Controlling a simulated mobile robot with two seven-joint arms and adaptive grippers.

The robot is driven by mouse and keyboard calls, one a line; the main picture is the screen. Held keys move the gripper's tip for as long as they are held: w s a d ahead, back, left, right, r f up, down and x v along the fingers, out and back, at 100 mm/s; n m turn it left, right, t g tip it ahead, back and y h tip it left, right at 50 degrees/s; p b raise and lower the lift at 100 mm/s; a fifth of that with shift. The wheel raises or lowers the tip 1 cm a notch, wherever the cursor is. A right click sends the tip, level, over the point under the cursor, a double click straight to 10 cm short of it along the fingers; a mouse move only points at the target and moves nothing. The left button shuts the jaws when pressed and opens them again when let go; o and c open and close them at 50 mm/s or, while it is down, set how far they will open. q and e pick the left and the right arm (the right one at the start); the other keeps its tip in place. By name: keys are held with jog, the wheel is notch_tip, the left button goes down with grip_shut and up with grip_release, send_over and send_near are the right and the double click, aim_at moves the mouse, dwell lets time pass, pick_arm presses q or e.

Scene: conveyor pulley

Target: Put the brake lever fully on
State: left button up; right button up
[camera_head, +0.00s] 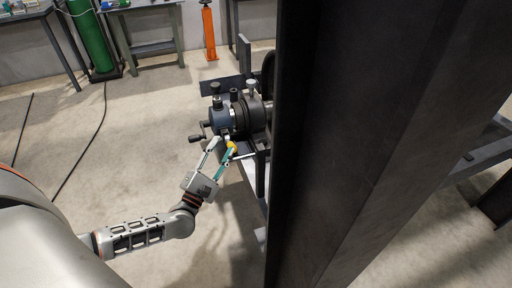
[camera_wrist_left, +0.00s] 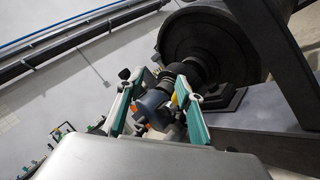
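My left gripper (camera_head: 227,143) is at the near side of the pulley's blue-grey end housing (camera_head: 219,117). Its two fingers stand apart, with teal pads, and nothing is clearly held between them. A small yellow part (camera_head: 231,147) shows at the fingertip on the right; whether it touches is unclear. It also shows beside the right finger in the left wrist view (camera_wrist_left: 174,98). A dark-handled crank or lever (camera_head: 196,138) sticks out left of the housing. I cannot tell which part is the brake lever. My right gripper is not in view.
A wide dark steel post (camera_head: 370,130) fills the middle right and hides much of the pulley machine. The large dark drum (camera_wrist_left: 205,45) shows in the left wrist view. A green gas cylinder (camera_head: 90,38) and workbench stand at the back. The floor at left is mostly clear.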

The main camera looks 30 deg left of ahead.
aim_at(230, 144)
pick_arm(q)
notch_tip(230, 144, down, 6)
jog(key=s+b, duration=0.1)
jog(key=s, duration=0.1)
jog(key=shift+g, duration=0.4)
jog(key=shift+d+b+x, duration=0.15)
jog(key=shift+b+x, duration=0.1)
jog(key=shift+x, duration=1.75)
jog(key=shift+d+b+x, duration=0.2)
jog(key=shift+x, duration=1.75)
pick_arm(e)
jog(key=shift+a+r, duration=0.2)
jog(key=shift+a, duration=0.1)
pick_arm(q)
jog(key=shift+r, duration=0.15)
grip_shut()
jog(key=shift+r, duration=0.1)
pick_arm(e)
jog(key=shift+w+r, duration=0.1)
